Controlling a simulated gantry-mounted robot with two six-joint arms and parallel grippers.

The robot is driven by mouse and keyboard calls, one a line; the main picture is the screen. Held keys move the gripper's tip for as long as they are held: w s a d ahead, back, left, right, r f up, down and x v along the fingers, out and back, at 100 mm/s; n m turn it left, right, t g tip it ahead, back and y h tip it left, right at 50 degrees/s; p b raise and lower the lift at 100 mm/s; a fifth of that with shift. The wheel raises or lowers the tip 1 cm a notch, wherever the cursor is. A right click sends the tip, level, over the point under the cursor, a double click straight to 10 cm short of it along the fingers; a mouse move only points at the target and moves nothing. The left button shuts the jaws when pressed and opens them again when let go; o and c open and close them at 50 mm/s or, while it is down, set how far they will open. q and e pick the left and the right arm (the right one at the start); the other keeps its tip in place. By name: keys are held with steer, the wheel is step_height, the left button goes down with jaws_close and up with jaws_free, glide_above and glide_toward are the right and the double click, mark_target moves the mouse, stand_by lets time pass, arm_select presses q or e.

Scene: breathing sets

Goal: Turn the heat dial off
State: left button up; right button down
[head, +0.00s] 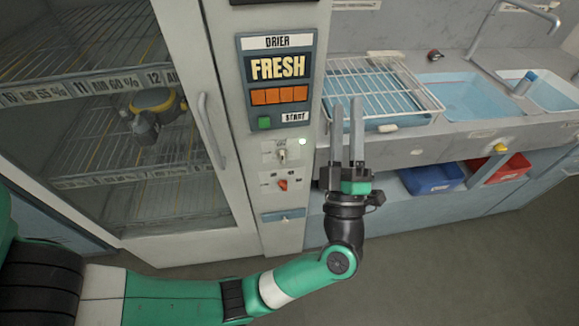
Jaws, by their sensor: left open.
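The drier's narrow control column (250,200) stands left of centre. On it, a pale knob (282,155) sits below a lit white lamp, and a red-orange dial (283,184) sits below that. The dial's pointer looks tilted. The small labels around both are too small to read, so I cannot tell from the print which one is for heat. My left gripper (347,112) is open and empty, with its fingers pointing up, just right of the column. It appears apart from both knobs. My right gripper is not in view.
The drier's glass door (110,110) with a long handle (210,130) is at the left, a yellow and grey breathing mask (154,108) behind it. A display panel (278,80) reads FRESH. A wire rack (380,85), sinks (465,97) and blue (432,178) and red (502,172) bins are at right.

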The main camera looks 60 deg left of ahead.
arm_select(q)
step_height(320, 180, down, 24)
steer(key=s+a+m+g+h+b, duration=0.2)
steer(key=a+m+g+h+b, duration=0.1)
steer(key=g+h, duration=0.1)
steer(key=m+g+h+b, duration=0.1)
steer(key=m+g+b, duration=0.1)
steer(key=g, duration=0.1)
glide_toward(283, 188)
steer(key=b+x, duration=0.2)
steer(key=x, duration=0.2)
steer(key=b+x, duration=0.1)
steer(key=x, duration=0.4)
steer(key=shift+f+b, duration=0.2)
steer(key=shift+b, duration=0.2)
steer(key=shift+a+r, duration=0.1)
steer(key=shift+a, duration=0.1)
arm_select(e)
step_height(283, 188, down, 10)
arm_select(q)
steer(key=shift+c, duration=0.2)
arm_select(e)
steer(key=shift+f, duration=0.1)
arm_select(q)
jaws_close()
